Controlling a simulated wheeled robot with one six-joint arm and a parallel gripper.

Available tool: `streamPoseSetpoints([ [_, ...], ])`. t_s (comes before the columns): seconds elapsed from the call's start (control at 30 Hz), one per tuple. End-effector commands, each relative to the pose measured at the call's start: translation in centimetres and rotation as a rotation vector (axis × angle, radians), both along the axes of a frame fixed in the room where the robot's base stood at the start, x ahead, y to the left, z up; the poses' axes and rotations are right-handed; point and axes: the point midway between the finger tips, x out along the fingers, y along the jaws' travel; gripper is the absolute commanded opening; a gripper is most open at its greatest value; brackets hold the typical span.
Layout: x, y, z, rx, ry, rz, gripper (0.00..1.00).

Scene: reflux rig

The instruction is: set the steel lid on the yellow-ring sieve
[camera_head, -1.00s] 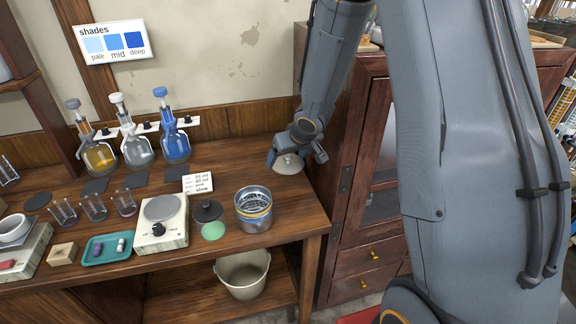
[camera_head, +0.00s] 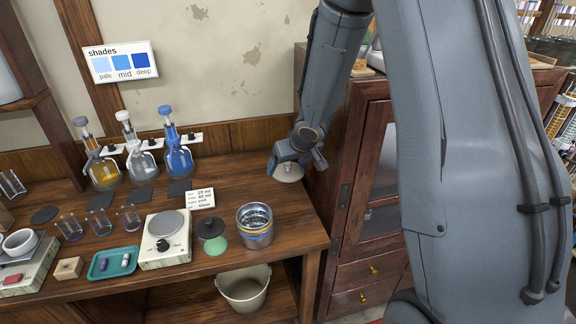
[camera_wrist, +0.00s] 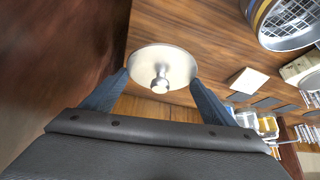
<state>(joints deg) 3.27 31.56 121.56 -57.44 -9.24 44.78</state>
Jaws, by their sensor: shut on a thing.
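The steel lid (camera_head: 289,175) is a pale round disc with a small knob, held in my gripper (camera_head: 295,158) near the right end of the bench. The wrist view shows the lid (camera_wrist: 150,60) from above, its knob between the fingers of my gripper (camera_wrist: 160,82), which is shut on it. The yellow-ring sieve (camera_head: 256,232) is an open steel cylinder with yellow and blue bands, standing upright in front and to the left of the lid. Its mesh shows at the top right of the wrist view (camera_wrist: 290,20). The lid is apart from the sieve.
A black knobbed lid (camera_head: 211,230) and a green disc (camera_head: 215,246) lie left of the sieve, beside a hotplate (camera_head: 165,240). A written card (camera_head: 201,198) lies behind. A wooden cabinet (camera_head: 350,200) stands close on the right. A bucket (camera_head: 244,290) is below.

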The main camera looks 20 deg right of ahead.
Motion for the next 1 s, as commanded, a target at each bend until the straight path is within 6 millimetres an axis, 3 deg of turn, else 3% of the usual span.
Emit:
streamPoseSetpoints([
  [0.7,0.0,0.0,3.2,0.001,0.000,-0.001,0.57],
  [1.0,0.0,0.0,3.3,0.001,0.000,-0.001,0.57],
])
